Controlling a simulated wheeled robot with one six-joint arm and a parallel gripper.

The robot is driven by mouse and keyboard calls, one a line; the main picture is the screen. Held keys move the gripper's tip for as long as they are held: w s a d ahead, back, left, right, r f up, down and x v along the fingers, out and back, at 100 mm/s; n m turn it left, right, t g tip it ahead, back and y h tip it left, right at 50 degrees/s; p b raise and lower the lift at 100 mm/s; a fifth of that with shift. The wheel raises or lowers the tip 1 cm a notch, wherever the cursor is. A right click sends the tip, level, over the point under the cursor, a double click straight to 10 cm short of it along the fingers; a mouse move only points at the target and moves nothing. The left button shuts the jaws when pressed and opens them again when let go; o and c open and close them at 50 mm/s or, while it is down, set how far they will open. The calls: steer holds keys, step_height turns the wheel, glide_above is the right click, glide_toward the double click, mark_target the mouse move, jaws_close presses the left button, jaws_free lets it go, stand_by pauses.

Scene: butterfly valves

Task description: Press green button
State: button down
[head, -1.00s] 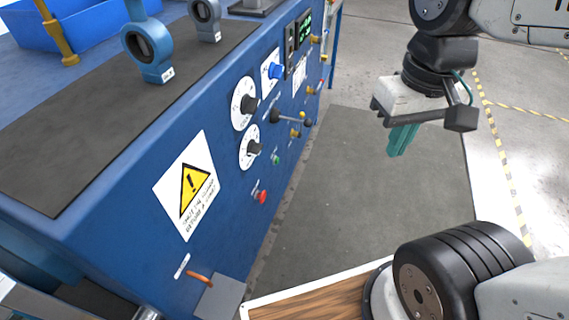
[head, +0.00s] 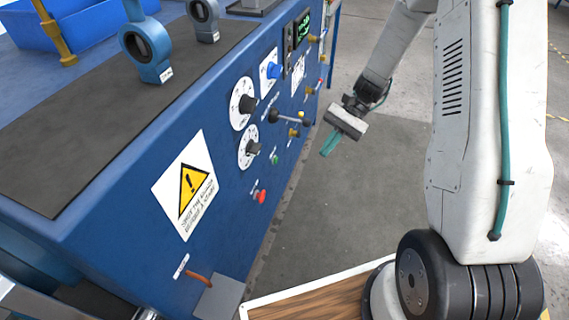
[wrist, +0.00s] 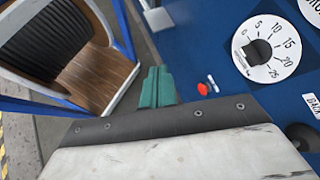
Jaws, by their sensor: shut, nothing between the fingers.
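The green button (head: 274,159) is a small knob low on the front of the blue control panel, below the lower dial and above the red button. My gripper (head: 328,147) has green fingers, closed together with nothing in them. It hangs in the air to the right of the panel, apart from the green button. In the wrist view the closed fingers (wrist: 156,80) show in the middle, left of the red button. I cannot make out the green button in the wrist view.
The red button (head: 261,196) sits just below the green one. White dials (head: 243,104), a black-knobbed lever (head: 290,118) and brass fittings (head: 294,133) stick out nearby. A warning sign (head: 186,186) is at the left.

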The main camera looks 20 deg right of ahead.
mark_target(277, 161)
steer(key=w+d+f+m+t+y, duration=0.25)
steer(key=w+f+m+t, duration=0.3)
steer(key=f, duration=0.95)
steer(key=w+d+f+m+t+y, duration=0.1)
steer(key=w+f+m+t+y, duration=0.5)
steer(key=f, duration=0.9)
steer(key=w+d+f+m+t+h, duration=0.2)
steer(key=w+d+m+t+h, duration=0.1)
steer(key=w, duration=0.3)
steer(key=shift+d+f+m+t+h, duration=0.25)
steer(key=shift+m+t+h, duration=0.1)
steer(key=shift+m+t, duration=0.4)
steer(key=shift+w, duration=0.1)
steer(key=x, duration=1.4)
steer(key=shift+a+f, duration=0.1)
